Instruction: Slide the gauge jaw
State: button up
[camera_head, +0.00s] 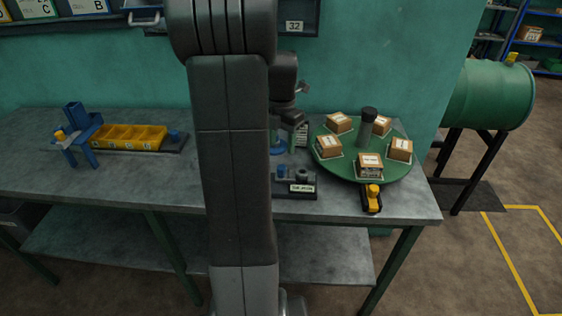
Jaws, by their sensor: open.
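A small dark fixture (303,190) with a white label plate stands near the front edge of the bench, just right of my arm. A blue block (282,171) and a dark round part (302,174) sit on it. It may be the gauge, but I cannot tell which part is its jaw. My gripper (299,132) is small and partly hidden behind my arm, above and behind this fixture. It is open and appears apart from the fixture.
A green turntable (345,165) with several boxes and a dark central post (367,122) stands to the right. A yellow-black tool (372,199) lies before it. A yellow bin row (130,137) and blue stand (80,135) are left. My arm hides the bench middle.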

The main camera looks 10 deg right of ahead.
aim_at(281, 167)
notch_tip(281, 167, down, 9)
jog(key=shift+r+p, duration=0.15)
jog(key=shift+p, duration=0.25)
grip_shut()
